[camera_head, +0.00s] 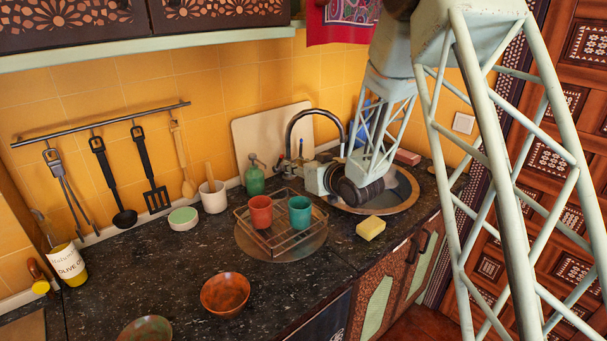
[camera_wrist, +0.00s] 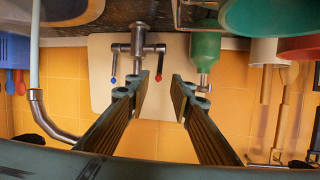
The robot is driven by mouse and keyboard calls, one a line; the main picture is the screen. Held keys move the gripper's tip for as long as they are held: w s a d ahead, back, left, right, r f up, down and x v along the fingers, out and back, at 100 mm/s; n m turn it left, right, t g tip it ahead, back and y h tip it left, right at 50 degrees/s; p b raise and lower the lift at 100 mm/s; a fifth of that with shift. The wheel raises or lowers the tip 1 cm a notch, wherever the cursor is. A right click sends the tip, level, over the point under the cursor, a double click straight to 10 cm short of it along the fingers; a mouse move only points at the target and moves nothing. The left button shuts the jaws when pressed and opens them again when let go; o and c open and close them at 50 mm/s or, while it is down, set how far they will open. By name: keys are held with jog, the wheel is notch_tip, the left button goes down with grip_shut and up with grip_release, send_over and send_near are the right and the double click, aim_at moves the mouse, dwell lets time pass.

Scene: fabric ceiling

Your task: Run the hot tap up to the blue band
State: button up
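The tap (camera_head: 293,144) has a tall chrome spout arching over the sink (camera_head: 398,200); my arm hides much of its base in the head view. In the wrist view, which looks upside down, the tap body (camera_wrist: 138,45) carries a red-tipped lever (camera_wrist: 160,66) and a blue-tipped lever (camera_wrist: 114,66). My gripper (camera_wrist: 160,90) is open and empty, its fingers pointing towards the tap. The red-tipped lever appears between the fingertips; I cannot tell its depth or any contact. I cannot make out a blue band.
A green soap bottle (camera_head: 254,178) stands just left of the tap. A wire rack (camera_head: 282,238) holds a red cup (camera_head: 260,211) and a teal cup (camera_head: 300,211). A yellow sponge (camera_head: 371,228) lies by the sink. The counter's left middle is mostly clear.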

aim_at(279, 161)
jog(key=p, duration=0.2)
jog(key=r+p, duration=0.1)
jog(key=p, duration=0.1)
jog(key=shift+s+d+r+g, duration=0.2)
jog(key=shift+g, duration=0.2)
jog(key=shift+s+h+p, duration=0.1)
jog(key=shift+h+p, duration=0.2)
jog(key=shift+p, duration=0.35)
jog(key=shift+f, duration=0.1)
jog(key=shift+b+x, duration=0.4)
jog(key=shift+x, duration=6.45)
jog(key=shift+f, duration=0.1)
jog(key=shift+c, duration=0.7)
grip_shut()
